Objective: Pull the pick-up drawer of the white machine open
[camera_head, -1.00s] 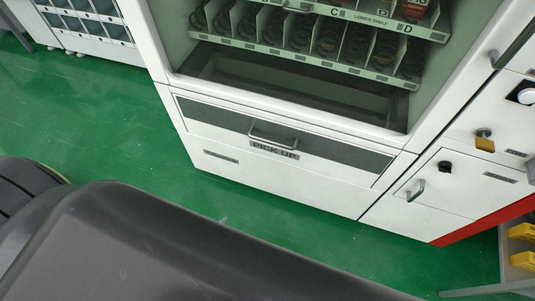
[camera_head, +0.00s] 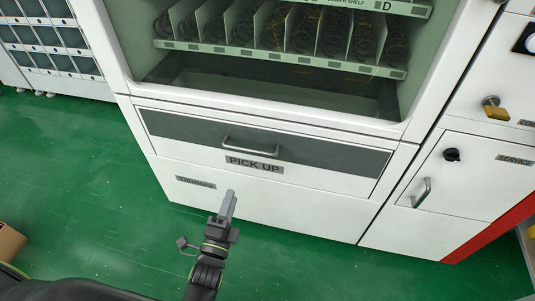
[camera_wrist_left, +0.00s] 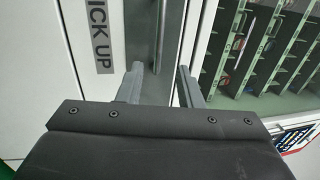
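The pick-up drawer (camera_head: 330,157) is a wide front with a dark grey panel low on the white machine (camera_head: 270,201). It looks shut. A grey metal bar handle (camera_head: 250,147) sits at its middle, above the PICK UP label (camera_head: 254,165). My left gripper (camera_head: 231,194) appears below the label in the head view, apart from the handle. In the left wrist view its two fingers (camera_wrist_left: 159,72) are spread with a gap. The handle (camera_wrist_left: 160,32) lines up with that gap, beyond the fingertips, and nothing is held. My right gripper is in neither view.
The lower shelf (camera_head: 285,56) with coils is above the drawer behind the machine's front.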

